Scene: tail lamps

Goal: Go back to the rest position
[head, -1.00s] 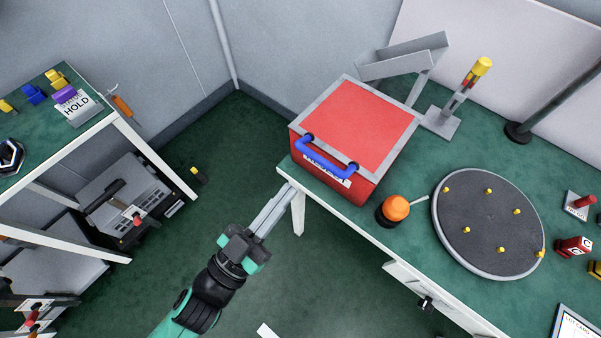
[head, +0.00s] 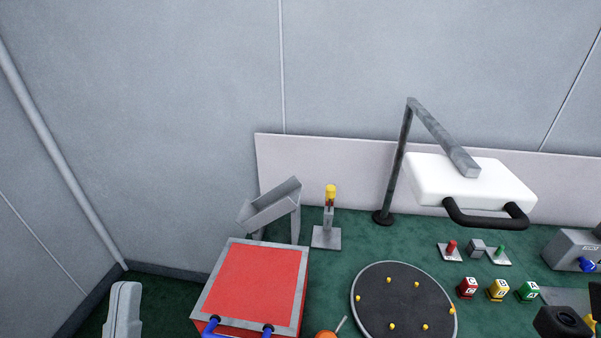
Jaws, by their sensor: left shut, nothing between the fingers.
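My left gripper (head: 125,288) shows at the bottom left of the head view, with only its pale grey fingers in sight, pointing up. The fingers are together and hold nothing. They are left of the red-topped box (head: 255,283) and apart from it. The rest of the left arm is below the frame. I cannot make out my right gripper.
A round dark turntable (head: 405,305) with several yellow pegs stands on the green bench. Behind are a grey chute (head: 270,207), a yellow-topped post (head: 330,215) and a white lamp (head: 470,182) on an arm. Coloured blocks (head: 498,290) sit at the right.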

